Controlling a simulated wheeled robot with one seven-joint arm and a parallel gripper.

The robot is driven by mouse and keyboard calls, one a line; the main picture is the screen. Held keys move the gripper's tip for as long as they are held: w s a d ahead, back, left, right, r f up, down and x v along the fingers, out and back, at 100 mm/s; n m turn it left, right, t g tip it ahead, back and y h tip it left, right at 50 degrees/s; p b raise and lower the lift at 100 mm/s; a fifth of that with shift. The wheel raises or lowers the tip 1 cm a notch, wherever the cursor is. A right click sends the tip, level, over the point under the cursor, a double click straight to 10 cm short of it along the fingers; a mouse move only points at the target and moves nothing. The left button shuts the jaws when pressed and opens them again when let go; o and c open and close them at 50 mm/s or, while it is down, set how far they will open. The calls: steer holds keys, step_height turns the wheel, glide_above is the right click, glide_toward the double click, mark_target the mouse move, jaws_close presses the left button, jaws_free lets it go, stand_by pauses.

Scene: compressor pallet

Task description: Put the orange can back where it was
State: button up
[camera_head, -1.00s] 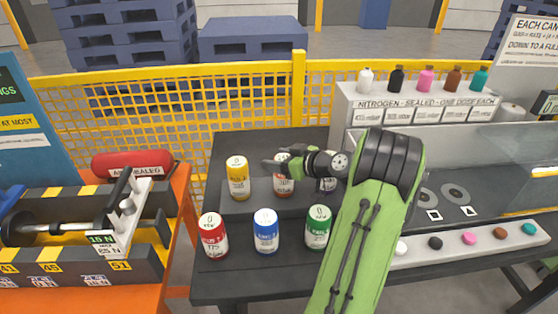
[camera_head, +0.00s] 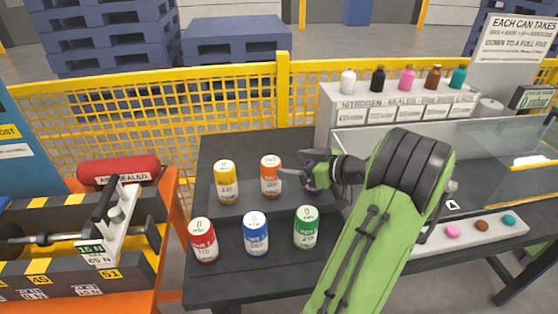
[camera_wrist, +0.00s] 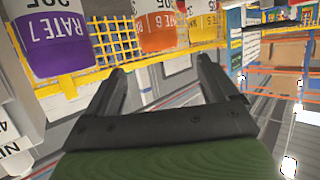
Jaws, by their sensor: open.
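The orange can (camera_head: 270,177) stands upright on the raised back step of the dark table, between the yellow can (camera_head: 225,181) and a purple can (camera_head: 311,178) mostly hidden by my gripper. My gripper (camera_head: 292,172) is open and empty, just right of the orange can in the head view. In the wrist view the picture is upside down; the orange can (camera_wrist: 161,28) shows beyond the open fingers (camera_wrist: 160,88), apart from them. The purple can (camera_wrist: 55,35) is large at upper left, and part of the yellow can (camera_wrist: 202,22) is beside the orange one.
Red (camera_head: 203,241), blue (camera_head: 257,234) and green (camera_head: 306,227) cans stand on the lower front of the table (camera_head: 270,282). A white shelf (camera_head: 400,105) with several small bottles is at back right. A yellow mesh fence (camera_head: 140,121) runs behind.

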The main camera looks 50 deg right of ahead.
steer(key=w+a+r+n+g+y, duration=0.1)
steer(key=w+a+g, duration=0.15)
steer(key=a, duration=0.95)
steer(key=w+a+r+n+g, duration=0.1)
steer(key=a+g, duration=0.3)
steer(key=a, duration=0.7)
steer(key=s+a+m+g+h, duration=0.2)
steer(key=s+a, duration=0.7)
steer(key=s, duration=0.5)
steer(key=shift+s+a+r+m, duration=0.2)
steer(key=shift+s+m, duration=0.1)
steer(key=shift+m, duration=0.2)
